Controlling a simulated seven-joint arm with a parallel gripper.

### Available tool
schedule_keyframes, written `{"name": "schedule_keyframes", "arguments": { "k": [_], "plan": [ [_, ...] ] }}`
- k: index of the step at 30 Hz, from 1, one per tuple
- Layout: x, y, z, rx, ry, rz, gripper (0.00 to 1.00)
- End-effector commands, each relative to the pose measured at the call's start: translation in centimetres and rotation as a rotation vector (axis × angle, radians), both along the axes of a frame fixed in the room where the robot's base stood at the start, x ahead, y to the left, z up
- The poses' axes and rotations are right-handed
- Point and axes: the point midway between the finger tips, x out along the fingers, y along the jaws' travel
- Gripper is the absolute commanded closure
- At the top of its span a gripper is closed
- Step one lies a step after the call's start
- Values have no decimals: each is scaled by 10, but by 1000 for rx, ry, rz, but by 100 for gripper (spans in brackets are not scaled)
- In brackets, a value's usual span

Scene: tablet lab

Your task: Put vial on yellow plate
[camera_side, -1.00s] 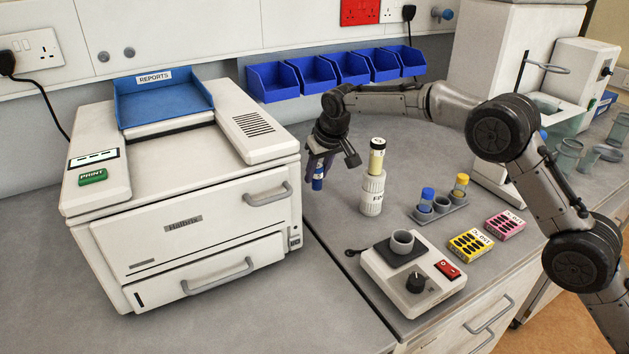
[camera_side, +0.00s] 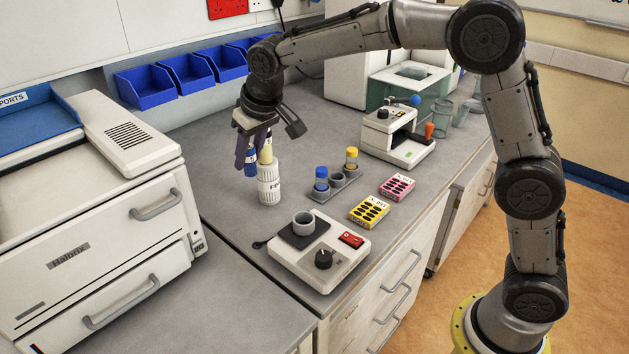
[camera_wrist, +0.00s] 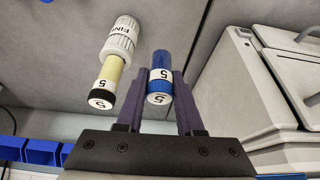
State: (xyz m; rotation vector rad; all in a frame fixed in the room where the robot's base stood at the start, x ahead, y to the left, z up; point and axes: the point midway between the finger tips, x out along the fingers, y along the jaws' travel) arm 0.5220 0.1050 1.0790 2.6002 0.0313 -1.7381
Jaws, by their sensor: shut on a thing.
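My gripper (camera_side: 248,152) is shut on a blue vial with a white band marked 5 (camera_side: 251,165). In the wrist view, the blue vial (camera_wrist: 160,72) sits between the two purple fingers of my gripper (camera_wrist: 158,90). My gripper holds it left of a white cylindrical holder (camera_side: 269,186), with a yellow vial (camera_side: 266,155) standing in the holder's top. That yellow vial (camera_wrist: 105,82) has a dark cap marked 5 in the wrist view. The yellow plate (camera_side: 369,210) lies flat on the bench to the right, with dark wells and nothing on it.
A pink plate (camera_side: 397,187) lies behind the yellow one. A rack (camera_side: 337,183) holds a blue and a yellow-capped vial. A device with a grey cup (camera_side: 320,255) stands in front.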

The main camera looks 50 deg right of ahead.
Motion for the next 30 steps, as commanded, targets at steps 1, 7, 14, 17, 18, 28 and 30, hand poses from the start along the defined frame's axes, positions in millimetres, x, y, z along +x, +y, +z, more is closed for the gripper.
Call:
{"name": "schedule_keyframes", "arguments": {
  "k": [1, 7, 14, 17, 18, 28, 30],
  "plan": [
    [0, 0, 0, 0, -1, 8, 100],
    [-25, -4, -18, 0, 2, 64, 100],
    [-95, -47, -10, 0, -6, 73, 100],
    [-126, -66, -4, 1, -5, 58, 100],
    [-138, -74, -2, 0, -6, 52, 100],
    [-243, -122, 9, -1, -6, -46, 100],
    [-263, -129, 9, -2, -6, -74, 100]
  ]
}}
